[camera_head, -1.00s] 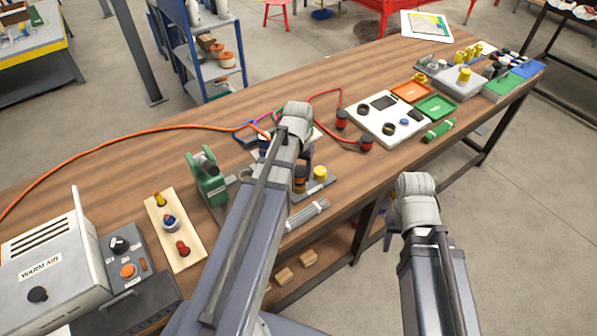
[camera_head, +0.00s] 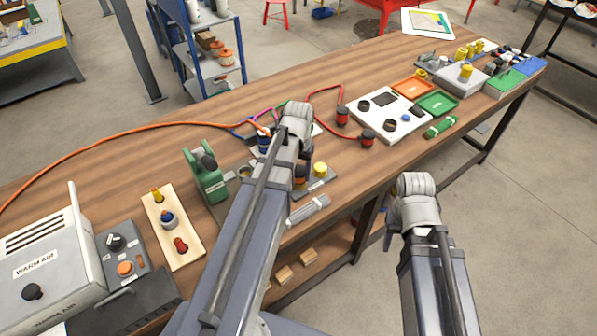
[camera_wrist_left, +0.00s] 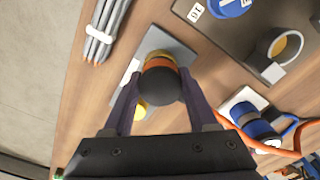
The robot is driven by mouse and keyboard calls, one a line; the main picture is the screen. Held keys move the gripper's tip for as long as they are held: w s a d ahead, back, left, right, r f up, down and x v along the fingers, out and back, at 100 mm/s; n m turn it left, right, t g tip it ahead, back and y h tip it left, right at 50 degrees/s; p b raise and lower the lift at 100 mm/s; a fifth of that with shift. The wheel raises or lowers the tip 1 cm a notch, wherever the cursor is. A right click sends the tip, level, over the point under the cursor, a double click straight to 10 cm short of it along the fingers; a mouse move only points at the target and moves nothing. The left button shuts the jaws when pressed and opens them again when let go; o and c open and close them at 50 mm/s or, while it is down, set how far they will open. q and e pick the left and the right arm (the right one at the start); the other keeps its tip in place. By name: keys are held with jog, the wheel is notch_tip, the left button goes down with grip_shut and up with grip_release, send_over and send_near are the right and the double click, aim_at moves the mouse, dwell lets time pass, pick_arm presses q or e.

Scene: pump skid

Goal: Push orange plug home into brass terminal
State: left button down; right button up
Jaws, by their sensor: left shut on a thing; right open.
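The orange plug with a black rounded top (camera_wrist_left: 160,78) stands between the two fingers of my left gripper (camera_wrist_left: 160,92), which is shut on it. In the head view the plug (camera_head: 300,178) shows partly beneath my left gripper (camera_head: 304,165). It is over a small grey plate (camera_wrist_left: 173,45). My right gripper (camera_head: 388,238) is open and empty, off the bench's front edge.
A yellow knob (camera_head: 320,169) is beside the plug on the plate. Banded grey rods (camera_head: 308,210) lie near the bench's front edge. A blue-and-black connector (camera_wrist_left: 257,122) with an orange cable is close by. A green clamp-like device (camera_head: 206,176) stands to the left.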

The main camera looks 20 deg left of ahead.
pick_arm(q)
jog(key=shift+f, duration=0.15)
jog(key=shift+c, duration=0.6)
grip_release()
notch_tip(320, 180, up, 8)
jog(key=p, duration=0.8)
jog(key=shift+f, duration=0.1)
